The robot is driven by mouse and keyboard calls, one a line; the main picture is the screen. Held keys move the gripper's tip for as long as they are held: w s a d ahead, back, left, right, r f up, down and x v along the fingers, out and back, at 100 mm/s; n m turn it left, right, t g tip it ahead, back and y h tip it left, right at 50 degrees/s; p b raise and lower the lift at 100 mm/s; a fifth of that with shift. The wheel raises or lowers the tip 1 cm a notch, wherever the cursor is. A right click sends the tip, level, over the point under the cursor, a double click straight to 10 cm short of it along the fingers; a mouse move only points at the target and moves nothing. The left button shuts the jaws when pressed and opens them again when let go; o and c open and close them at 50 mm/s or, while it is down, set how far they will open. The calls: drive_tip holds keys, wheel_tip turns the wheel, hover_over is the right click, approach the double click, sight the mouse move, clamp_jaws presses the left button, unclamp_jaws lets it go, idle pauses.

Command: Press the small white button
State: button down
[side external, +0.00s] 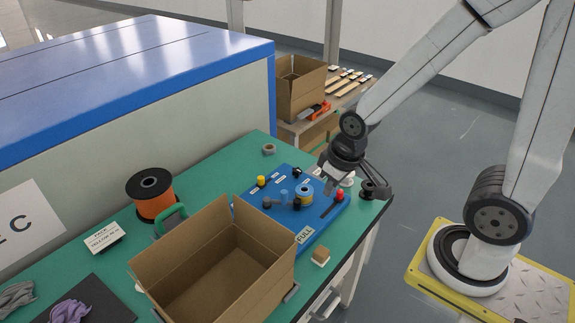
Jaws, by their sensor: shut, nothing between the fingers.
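A blue control panel (322,222) lies on the green table, with several small knobs and labels on it. I cannot clearly make out a small white button on the panel. A white round piece (348,180) shows at the panel's far right edge, partly behind my gripper; I cannot tell what it is. My gripper (328,186) is shut and empty, pointing down over the right part of the panel.
An open cardboard box (165,273) stands in front of the panel. An orange spool (154,195) stands to the left on the green table (215,178). A small beige block (320,256) sits near the table's right edge. A black round piece (374,187) stands right of the panel.

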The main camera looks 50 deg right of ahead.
idle(0.4)
drive_tip(key=w+a+f+m+t+y, duration=0.1)
drive_tip(key=w+f+m+t, duration=0.2)
drive_tip(key=w+m, duration=0.9)
drive_tip(key=w+f+m+t+y, duration=0.1)
drive_tip(key=w+f+m+t, duration=0.2)
drive_tip(key=w+f+m, duration=0.4)
drive_tip(key=shift+w+a+f+m, duration=0.15)
drive_tip(key=shift+w+a+m, duration=0.25)
drive_tip(key=shift+w+m, duration=3.45)
drive_tip(key=shift+w+n, duration=0.95)
drive_tip(key=shift+f, duration=0.2)
drive_tip(key=shift+f, duration=4.2)
drive_tip(key=shift+f, duration=0.25)
